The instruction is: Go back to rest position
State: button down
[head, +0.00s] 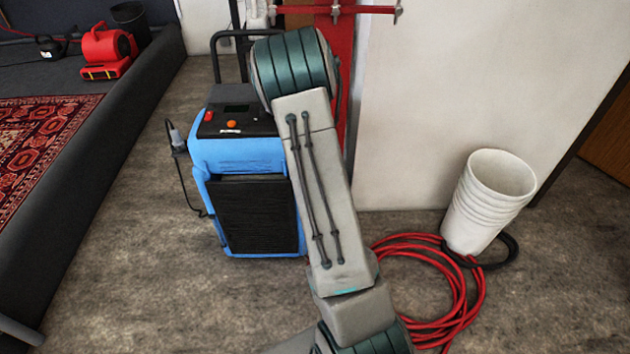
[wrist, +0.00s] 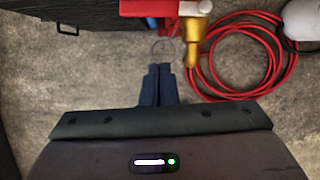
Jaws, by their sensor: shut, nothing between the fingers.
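My gripper (wrist: 156,84) shows in the wrist view at the lower middle. Its two dark fingers are together, with nothing between them. It points out over the grey floor, near a red fitting with a brass-coloured nozzle (wrist: 193,55). I cannot tell whether the fingers touch the nozzle. In the head view my arm rises across the middle of the picture, and the gripper itself is not visible there.
A blue machine (head: 238,155) stands behind my arm. A coiled red hose (head: 470,300) and a tilted stack of white buckets (head: 487,203) are at right. A low dark wall (head: 100,175) borders the rug (head: 40,140) at left. Floor between wall and machine is clear.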

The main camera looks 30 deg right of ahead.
jog(key=s+a+r+n+y+p, duration=0.15)
jog(key=s+a+r+n, duration=0.35)
jog(key=a+r+n, duration=0.5)
jog(key=s+a+r+n+y+p, duration=0.1)
jog(key=s+a+r+n+y, duration=0.25)
jog(key=a+r+n, duration=0.65)
jog(key=s+r+n+h, duration=0.1)
jog(key=s+r+n, duration=0.1)
jog(key=s+n, duration=0.3)
jog(key=s+r+n+h, duration=0.1)
jog(key=s+r+n, duration=0.2)
jog(key=s+n, duration=0.3)
jog(key=s+r+n+g+h, duration=0.1)
jog(key=s+r+n, duration=0.2)
jog(key=n, duration=0.6)
jog(key=s, duration=0.2)
jog(key=shift+s+d, duration=0.2)
jog(key=shift+s, duration=0.1)
jog(key=shift+a+r, duration=0.1)
